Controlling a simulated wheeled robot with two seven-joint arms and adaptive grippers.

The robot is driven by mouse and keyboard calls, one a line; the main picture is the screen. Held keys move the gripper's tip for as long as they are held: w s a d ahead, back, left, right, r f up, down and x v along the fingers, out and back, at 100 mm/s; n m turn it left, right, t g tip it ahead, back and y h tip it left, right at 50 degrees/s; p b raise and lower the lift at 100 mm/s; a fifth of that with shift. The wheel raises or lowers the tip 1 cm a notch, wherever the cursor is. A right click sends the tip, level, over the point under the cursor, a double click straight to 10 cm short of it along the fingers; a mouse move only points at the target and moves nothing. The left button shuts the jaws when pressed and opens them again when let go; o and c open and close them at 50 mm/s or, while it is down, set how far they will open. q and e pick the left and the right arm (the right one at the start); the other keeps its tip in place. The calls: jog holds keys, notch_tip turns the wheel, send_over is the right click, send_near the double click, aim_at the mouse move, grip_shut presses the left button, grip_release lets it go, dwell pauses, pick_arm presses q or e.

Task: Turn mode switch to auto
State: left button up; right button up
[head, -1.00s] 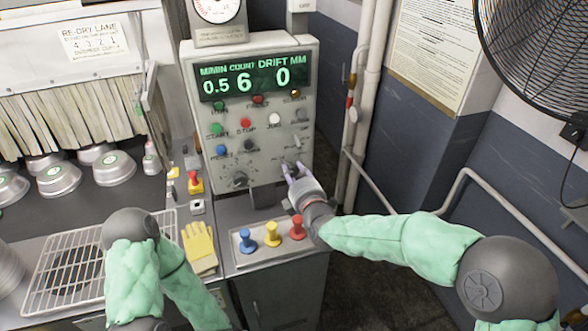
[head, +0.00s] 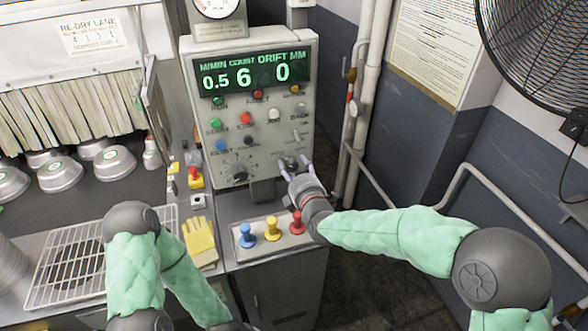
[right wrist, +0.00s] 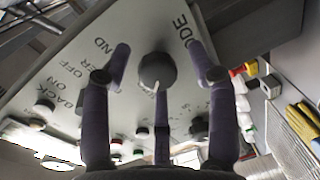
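The mode switch is a dark round knob (head: 290,161) low on the right of the grey control panel (head: 268,178). In the right wrist view the knob (right wrist: 157,70) sits between my spread fingers, with a gap on each side, and a pale mark shows on its lower edge. Part of a "MODE" label and a "HAND" label lie near it; no "AUTO" label can be read there. My right gripper (head: 296,169) is open at the knob, and it also shows in the right wrist view (right wrist: 168,64). My left gripper is out of view.
Yellow gloves (head: 200,242) and a wire rack (head: 60,262) lie left. Pipes (head: 362,100) run right of the panel.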

jog(key=shift+r, duration=0.1)
jog(key=shift+s, duration=0.2)
jog(key=v, duration=1.1)
jog(key=shift+s, duration=0.3)
jog(key=shift+d, duration=0.1)
